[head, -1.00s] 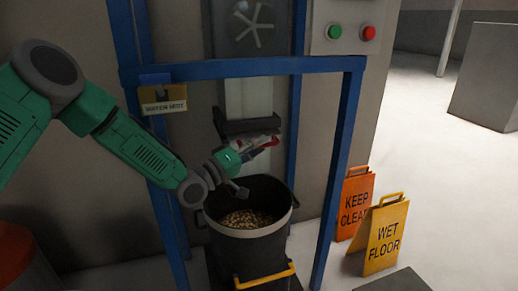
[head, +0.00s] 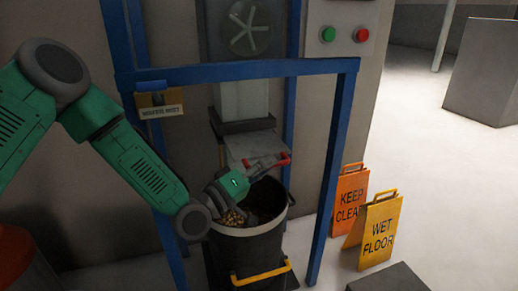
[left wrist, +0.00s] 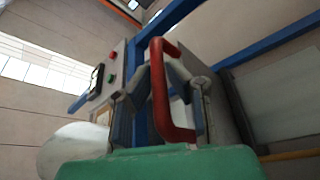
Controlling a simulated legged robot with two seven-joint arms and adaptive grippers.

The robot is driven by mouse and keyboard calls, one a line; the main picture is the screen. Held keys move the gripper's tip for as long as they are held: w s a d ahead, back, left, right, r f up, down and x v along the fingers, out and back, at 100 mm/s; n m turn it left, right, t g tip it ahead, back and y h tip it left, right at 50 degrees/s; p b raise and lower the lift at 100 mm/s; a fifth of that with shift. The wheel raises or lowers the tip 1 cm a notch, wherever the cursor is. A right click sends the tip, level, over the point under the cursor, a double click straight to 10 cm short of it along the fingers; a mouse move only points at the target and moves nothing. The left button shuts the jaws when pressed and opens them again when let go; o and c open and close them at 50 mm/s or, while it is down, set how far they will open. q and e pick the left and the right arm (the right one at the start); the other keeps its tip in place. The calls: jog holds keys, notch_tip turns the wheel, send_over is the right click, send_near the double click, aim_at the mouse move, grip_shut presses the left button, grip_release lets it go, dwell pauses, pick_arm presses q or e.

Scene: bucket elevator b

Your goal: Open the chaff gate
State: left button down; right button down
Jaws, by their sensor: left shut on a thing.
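The chaff gate shows in the head view as a pale grey plate (head: 248,146) under the chute, above the black bucket. In the left wrist view the red handle (left wrist: 160,90) stands up between the grey fingers. The gripper and wrist hide part of the plate's lower edge. My right gripper is not in view.
The black bucket (head: 247,245) with grain in it stands under the chute (head: 243,101). A blue frame (head: 240,69) surrounds it, its posts close to my left arm. A keep-clear sign (head: 350,200) and a wet-floor sign (head: 377,232) stand at right, with open floor beyond.

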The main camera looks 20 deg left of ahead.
pick_arm(q)
jog(key=shift+s+d+f, duration=0.25)
jog(key=shift+s+d, duration=0.35)
jog(key=shift+s, duration=0.2)
jog(key=c, duration=1.6)
grip_release()
jog(key=shift+o, duration=0.2)
jog(key=shift+a+r, duration=0.1)
jog(key=v, duration=1.2)
jog(key=shift+w, duration=0.1)
